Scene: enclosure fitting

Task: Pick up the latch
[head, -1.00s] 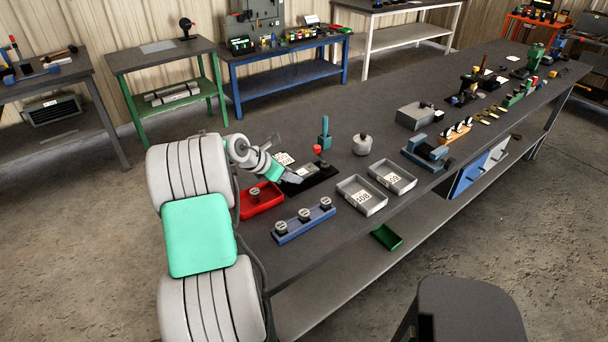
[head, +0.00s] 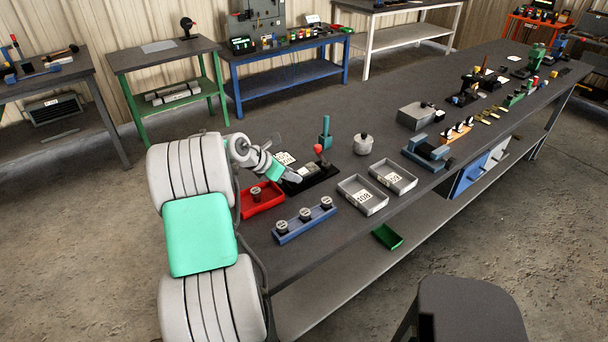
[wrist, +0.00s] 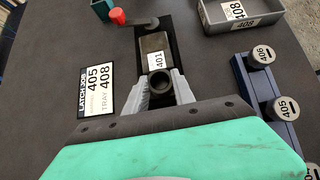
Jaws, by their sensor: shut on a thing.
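In the wrist view my gripper (wrist: 160,95) has its two pale fingers closed on either side of a dark piece with a round, hollow end (wrist: 160,82), apparently the latch. Its lower part is hidden by my gripper. Just beyond it is a block labelled 401 (wrist: 157,60) on a black base, with a red-knobbed lever (wrist: 118,16) at its far end. I cannot tell whether the held piece touches the block. In the head view my gripper (head: 294,179) is over this black fixture (head: 318,178), and the held piece is too small to make out.
A card reading LATCH JOB, 405, TRAY 408 (wrist: 97,90) lies left of the fixture. A blue rack (head: 290,232) holds three round knobs. A red tray (head: 262,205) holds one knob. Grey tray 408 (head: 375,207) and another grey tray (head: 405,185) appear empty.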

